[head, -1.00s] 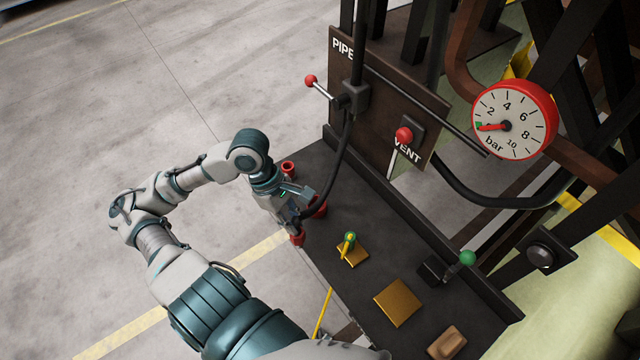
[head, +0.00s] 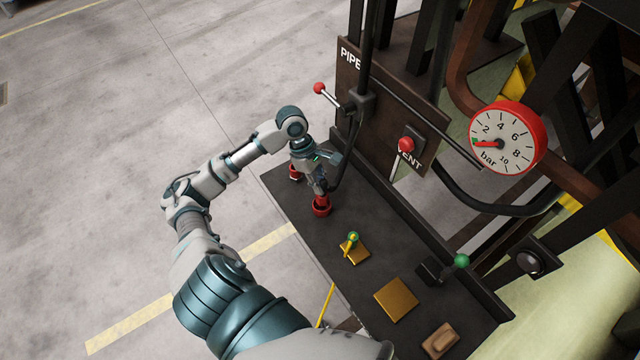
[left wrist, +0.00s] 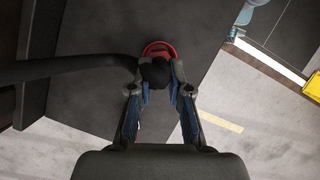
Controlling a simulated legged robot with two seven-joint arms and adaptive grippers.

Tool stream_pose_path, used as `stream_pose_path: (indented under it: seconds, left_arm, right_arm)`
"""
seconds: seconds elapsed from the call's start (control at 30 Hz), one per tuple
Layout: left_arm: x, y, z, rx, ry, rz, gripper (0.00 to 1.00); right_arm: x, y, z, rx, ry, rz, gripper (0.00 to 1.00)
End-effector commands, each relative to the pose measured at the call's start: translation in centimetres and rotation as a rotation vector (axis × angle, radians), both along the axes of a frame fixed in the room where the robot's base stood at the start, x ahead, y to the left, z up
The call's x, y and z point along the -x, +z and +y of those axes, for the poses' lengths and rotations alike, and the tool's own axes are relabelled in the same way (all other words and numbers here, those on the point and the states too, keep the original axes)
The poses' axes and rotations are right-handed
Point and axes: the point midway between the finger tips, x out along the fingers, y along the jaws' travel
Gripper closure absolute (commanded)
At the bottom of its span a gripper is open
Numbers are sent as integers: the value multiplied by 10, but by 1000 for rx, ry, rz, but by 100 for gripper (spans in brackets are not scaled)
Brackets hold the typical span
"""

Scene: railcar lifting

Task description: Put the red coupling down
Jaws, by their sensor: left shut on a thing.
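My left gripper (head: 318,187) is shut on the red coupling (head: 321,198) at the end of a black hose. The coupling is upright, right at a red ring-shaped holder (head: 321,209) on the dark bench; I cannot tell whether it is seated or just above it. In the left wrist view the fingers (left wrist: 160,78) close around the black hose end, which hides most of the coupling. Red shows (left wrist: 158,48) just beyond the fingertips. My right gripper is not in view.
Another red holder (head: 295,174) stands at the bench's far left corner. The hose (head: 350,150) runs up beside the PIPE panel (head: 385,100) with its red-knobbed lever (head: 320,88). A yellow-green handle (head: 352,240) and a brass plate (head: 396,299) lie nearer. Bare bench (head: 365,210) lies right of the gripper.

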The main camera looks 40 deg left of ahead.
Motion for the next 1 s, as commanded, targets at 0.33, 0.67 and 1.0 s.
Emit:
stream_pose_path:
  seconds: [0.33,0.67,1.0]
  left_arm:
    - [0,-12,-1,0,0,0,62]
    - [0,-10,0,0,0,-1,57]
    - [1,43,23,-3,3,-6,57]
  right_arm:
    - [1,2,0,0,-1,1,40]
    - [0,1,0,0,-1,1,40]
    - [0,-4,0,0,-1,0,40]
